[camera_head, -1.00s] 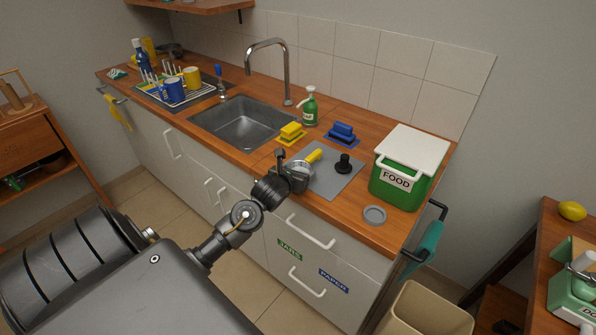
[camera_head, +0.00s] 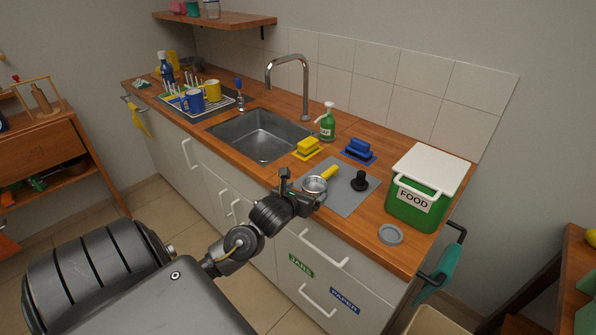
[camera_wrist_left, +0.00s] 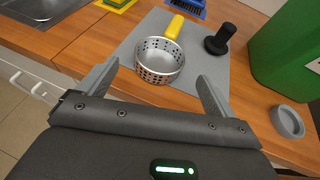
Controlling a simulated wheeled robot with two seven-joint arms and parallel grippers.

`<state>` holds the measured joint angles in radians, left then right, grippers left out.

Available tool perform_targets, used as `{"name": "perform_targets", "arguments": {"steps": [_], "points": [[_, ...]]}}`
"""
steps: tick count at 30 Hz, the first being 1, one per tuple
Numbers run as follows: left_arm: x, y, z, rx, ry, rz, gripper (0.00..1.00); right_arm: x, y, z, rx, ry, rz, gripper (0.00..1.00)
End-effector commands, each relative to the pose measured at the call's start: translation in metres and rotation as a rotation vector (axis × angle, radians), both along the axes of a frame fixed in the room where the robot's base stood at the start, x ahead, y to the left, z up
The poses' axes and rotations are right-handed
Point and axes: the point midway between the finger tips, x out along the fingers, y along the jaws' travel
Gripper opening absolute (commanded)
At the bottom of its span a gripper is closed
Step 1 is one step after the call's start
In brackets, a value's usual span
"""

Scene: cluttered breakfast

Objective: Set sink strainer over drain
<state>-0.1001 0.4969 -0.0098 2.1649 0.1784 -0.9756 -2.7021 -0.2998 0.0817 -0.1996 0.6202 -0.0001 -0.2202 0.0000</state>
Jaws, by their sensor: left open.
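The sink strainer (camera_head: 315,184) is a perforated metal basket with a yellow handle. It lies on a grey mat (camera_head: 346,196) on the counter, right of the sink. It also shows in the left wrist view (camera_wrist_left: 160,60), its handle pointing away from me. My left gripper (camera_head: 306,190) is at the mat's near edge, close to the basket. In the left wrist view my left gripper (camera_wrist_left: 155,75) is open, with its fingers apart on either side of the basket's near part. The sink basin (camera_head: 260,134) looks empty; its drain is hard to make out. My right gripper is not in view.
A black knobbed stopper (camera_head: 360,181) stands on the mat beside the strainer. A grey ring-shaped lid (camera_head: 390,234) and a green FOOD bin (camera_head: 417,201) are to the right. A faucet (camera_head: 304,85) arches over the sink.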

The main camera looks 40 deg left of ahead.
Motion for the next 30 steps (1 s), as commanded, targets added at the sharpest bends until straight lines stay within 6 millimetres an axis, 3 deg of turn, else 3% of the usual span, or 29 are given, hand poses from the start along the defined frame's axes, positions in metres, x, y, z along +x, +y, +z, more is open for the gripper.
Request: {"name": "perform_targets", "arguments": {"steps": [3, 9, 30], "points": [[-0.021, -0.006, 0.007, -0.001, -0.001, -0.001, 0.92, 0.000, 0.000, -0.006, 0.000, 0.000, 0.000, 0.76], [-0.042, -0.012, 0.017, -0.002, -0.001, 0.001, 0.92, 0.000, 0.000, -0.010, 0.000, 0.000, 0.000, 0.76], [-0.047, -0.014, 0.020, -0.004, 0.000, 0.002, 0.92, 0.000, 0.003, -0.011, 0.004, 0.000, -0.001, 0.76]]}}
